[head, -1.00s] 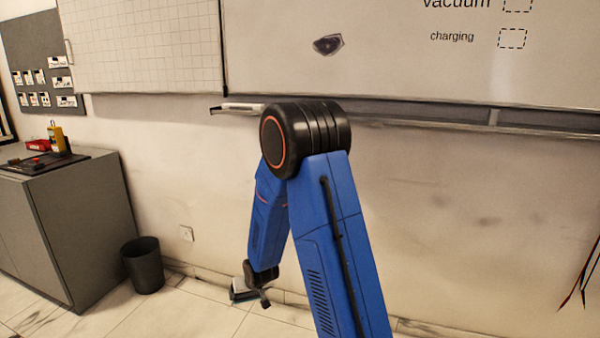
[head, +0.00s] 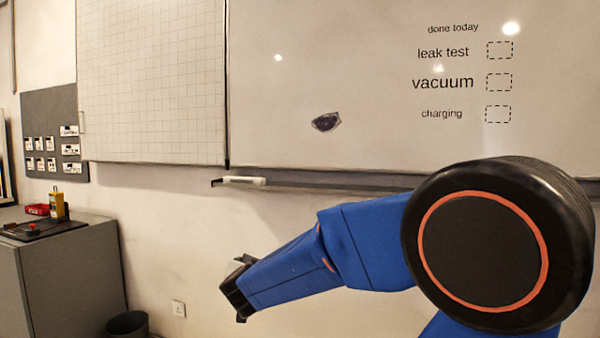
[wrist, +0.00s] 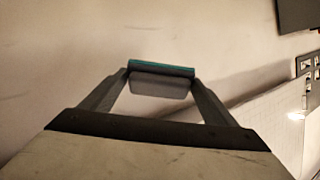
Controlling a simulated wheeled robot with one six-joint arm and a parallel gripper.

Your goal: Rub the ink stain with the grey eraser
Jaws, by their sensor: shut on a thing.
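The ink stain (head: 326,122) is a small dark blot on the whiteboard (head: 290,90), left of the printed words. My gripper (head: 238,288) is below and left of the stain, lower than the board's tray. In the wrist view, my gripper (wrist: 160,76) is shut on the grey eraser (wrist: 158,87), a grey block with a teal layer along its top edge. One finger is at each end of it. The eraser is mostly hidden in the head view. The eraser and the stain are well apart.
A ledge (head: 320,188) runs under the board with a white item (head: 243,181) at its left end. A gridded panel (head: 155,90) is to the left. A grey cabinet (head: 75,270) and a dark bin (head: 128,324) stand lower left.

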